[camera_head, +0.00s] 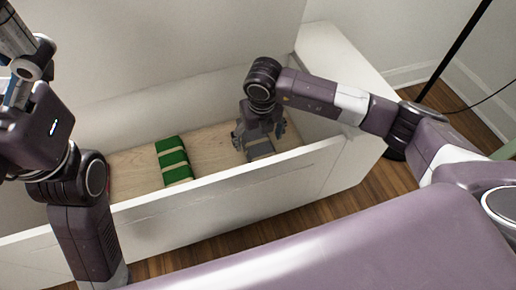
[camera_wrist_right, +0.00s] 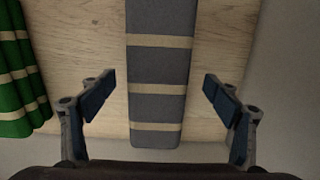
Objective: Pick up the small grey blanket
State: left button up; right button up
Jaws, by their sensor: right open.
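The small grey blanket (camera_wrist_right: 160,68) is a long folded bundle with pale bands. In the right wrist view it lies between the two open fingers of my right gripper (camera_wrist_right: 160,100), with a gap on each side. In the head view the grey blanket (camera_head: 260,149) lies inside a white box on its wooden floor, partly hidden by my right gripper (camera_head: 260,131), which points down over it. My left arm is at the left of the head view; its fingertips are not clearly visible.
The white box (camera_head: 235,208) has a raised front wall close to the blanket. A green folded blanket (camera_head: 173,160) with pale bands lies to the left, also in the right wrist view (camera_wrist_right: 18,80). Bare wooden floor (camera_head: 213,150) separates the two blankets. A black pole (camera_head: 455,48) stands at right.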

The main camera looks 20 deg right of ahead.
jog(key=shift+w+f, duration=0.1)
jog(key=shift+f, duration=0.6)
jog(key=shift+r, duration=0.1)
jog(key=c, duration=1.4)
